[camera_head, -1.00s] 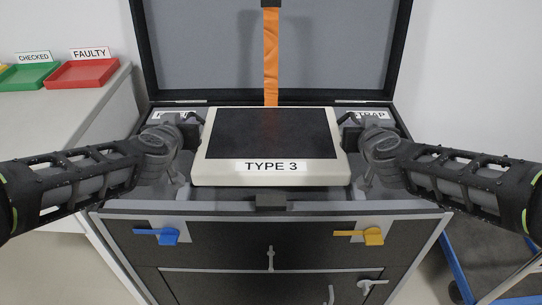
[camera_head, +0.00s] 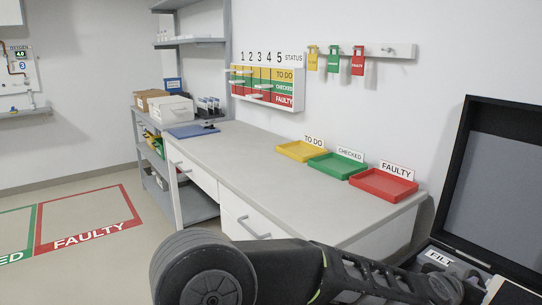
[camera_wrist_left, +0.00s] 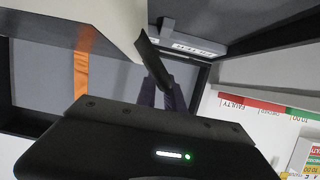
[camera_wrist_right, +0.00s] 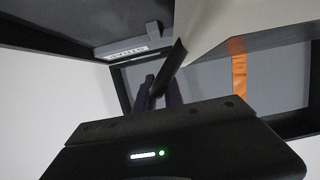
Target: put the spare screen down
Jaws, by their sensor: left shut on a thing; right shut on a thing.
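The spare screen, a cream-framed panel, shows only as a corner (camera_head: 508,293) at the lower right of the head view. Its pale underside fills the top of the left wrist view (camera_wrist_left: 100,22) and of the right wrist view (camera_wrist_right: 215,28). My left gripper (camera_wrist_left: 160,68) is shut on one side edge of it. My right gripper (camera_wrist_right: 168,68) is shut on the opposite edge. In the head view my left gripper (camera_head: 474,286) is at the lower right; the right one is out of that view. The screen's front is mostly hidden.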

